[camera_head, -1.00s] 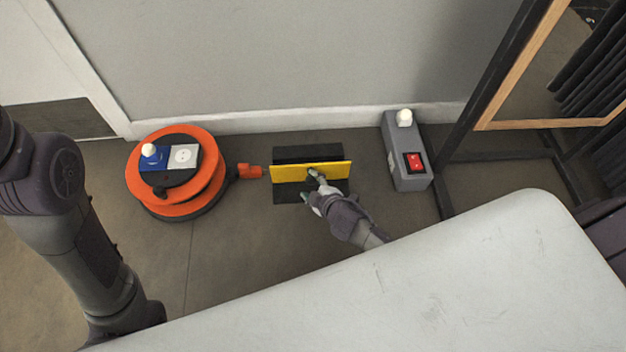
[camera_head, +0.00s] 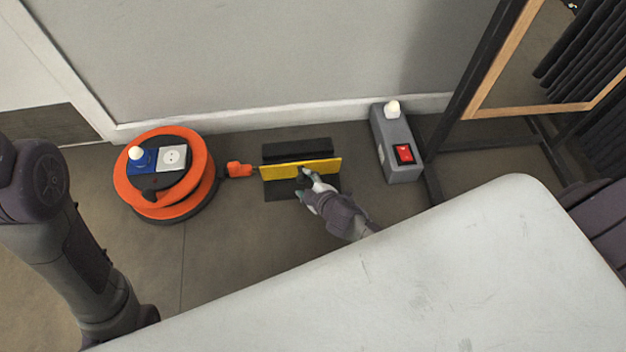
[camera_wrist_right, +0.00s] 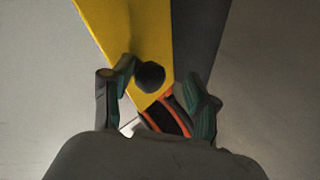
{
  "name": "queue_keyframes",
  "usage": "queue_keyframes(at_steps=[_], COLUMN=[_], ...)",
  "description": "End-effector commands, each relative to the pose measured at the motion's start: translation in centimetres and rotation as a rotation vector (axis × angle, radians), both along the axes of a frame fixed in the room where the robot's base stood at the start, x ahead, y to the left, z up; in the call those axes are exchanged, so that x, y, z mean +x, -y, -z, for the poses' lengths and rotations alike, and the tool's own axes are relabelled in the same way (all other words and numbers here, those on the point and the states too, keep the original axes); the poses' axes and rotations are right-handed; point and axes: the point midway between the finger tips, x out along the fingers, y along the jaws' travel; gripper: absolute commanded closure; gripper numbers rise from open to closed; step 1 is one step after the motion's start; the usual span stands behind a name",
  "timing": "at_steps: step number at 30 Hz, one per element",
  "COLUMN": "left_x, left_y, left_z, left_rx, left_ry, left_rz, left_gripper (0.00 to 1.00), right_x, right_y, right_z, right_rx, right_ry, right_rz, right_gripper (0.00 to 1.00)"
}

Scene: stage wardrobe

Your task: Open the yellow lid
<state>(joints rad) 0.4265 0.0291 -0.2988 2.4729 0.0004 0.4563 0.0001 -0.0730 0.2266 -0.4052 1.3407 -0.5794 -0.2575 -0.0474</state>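The yellow lid (camera_head: 325,165) is a long flat panel over a dark base on the floor. It stands raised, with dark surface (camera_head: 298,149) showing behind it and in front of it. In the right wrist view the yellow lid (camera_wrist_right: 118,35) runs down from the top, with a round black knob (camera_wrist_right: 150,77) on it. My right gripper (camera_head: 305,178) is at the lid's front middle. In the wrist view my right gripper (camera_wrist_right: 163,88) has its fingers apart; the left finger is beside the knob, contact unclear. My left gripper is out of view.
An orange cable reel (camera_head: 205,165) stands left of the lid, its orange plug (camera_head: 240,169) close to the lid's left end. A grey box with a red switch (camera_head: 403,153) stands right. The wall is behind, and a white tabletop (camera_head: 430,270) fills the front.

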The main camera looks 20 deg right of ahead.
Motion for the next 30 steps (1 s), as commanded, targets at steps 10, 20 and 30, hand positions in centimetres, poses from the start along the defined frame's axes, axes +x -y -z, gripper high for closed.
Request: queue_keyframes(at_steps=[10, 20, 30], left_x=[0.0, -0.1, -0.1], left_y=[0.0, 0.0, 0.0], left_z=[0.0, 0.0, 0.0], left_rx=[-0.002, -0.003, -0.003], left_ry=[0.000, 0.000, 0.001], left_rz=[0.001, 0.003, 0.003], left_gripper=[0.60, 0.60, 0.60], right_x=[-5.5, -9.2, -9.4], right_y=[0.7, 1.3, 1.3], right_z=[-3.6, -6.0, -6.2], right_rx=[0.001, 0.000, 0.001], right_ry=[0.003, 0.005, 0.006], right_rz=[-0.004, -0.003, -0.004], right_gripper=[0.42, 0.42, 0.42])
